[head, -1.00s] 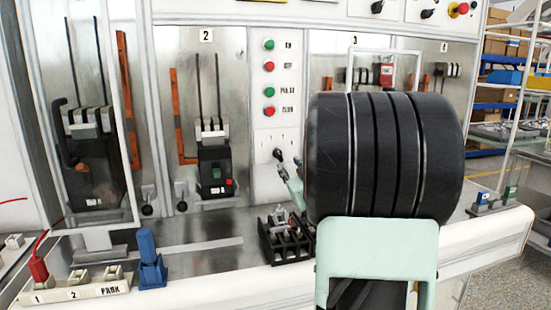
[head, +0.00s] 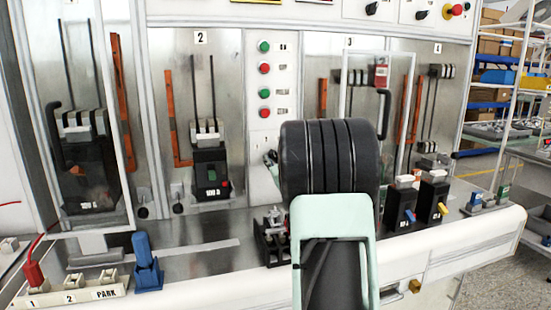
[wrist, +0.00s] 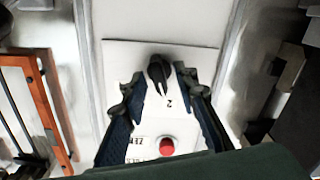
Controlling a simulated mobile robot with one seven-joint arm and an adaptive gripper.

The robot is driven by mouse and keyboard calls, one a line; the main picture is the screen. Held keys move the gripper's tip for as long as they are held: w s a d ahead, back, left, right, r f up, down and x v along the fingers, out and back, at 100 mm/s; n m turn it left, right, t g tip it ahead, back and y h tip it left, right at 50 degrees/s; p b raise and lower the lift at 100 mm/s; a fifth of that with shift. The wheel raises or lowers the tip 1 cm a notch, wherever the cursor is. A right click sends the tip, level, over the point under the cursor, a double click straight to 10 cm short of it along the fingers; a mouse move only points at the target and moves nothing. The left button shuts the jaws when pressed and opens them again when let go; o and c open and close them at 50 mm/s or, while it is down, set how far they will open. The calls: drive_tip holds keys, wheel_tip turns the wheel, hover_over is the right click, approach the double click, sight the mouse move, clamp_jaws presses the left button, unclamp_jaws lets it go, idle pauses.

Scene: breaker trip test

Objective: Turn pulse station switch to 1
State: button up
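The pulse station switch is a black knob (wrist: 160,72) on a white plate (wrist: 205,58) in the wrist view. Its narrow end points down in that view, towards a printed 2. My gripper (wrist: 157,90) is open, with one dark finger on each side of the knob. Gaps show between the fingers and the knob, so it is not gripped. In the head view my arm hides most of the gripper and the switch area, below the column of green and red buttons (head: 264,80).
A red button (wrist: 166,146) shows between the fingers in the wrist view. In the head view a breaker (head: 210,172) stands left of my arm, and blocks with blue and yellow levers (head: 432,200) stand right. A blue holder (head: 147,262) is on the bench.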

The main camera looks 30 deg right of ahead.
drive_tip(key=shift+c, duration=0.7)
clamp_jaws()
drive_tip(key=shift+f+b, duration=0.1)
drive_tip(key=shift+b, duration=0.2)
drive_tip(key=shift+f+n+b, duration=0.15)
drive_tip(key=shift+n+b, duration=0.35)
drive_tip(key=shift+b, duration=0.2)
drive_tip(key=n+b, duration=0.2)
drive_tip(key=b, duration=0.1)
drive_tip(key=shift+a, duration=0.1)
drive_tip(key=n+b, duration=0.3)
drive_tip(key=shift+n+b, duration=0.6)
drive_tip(key=shift+n, duration=0.3)
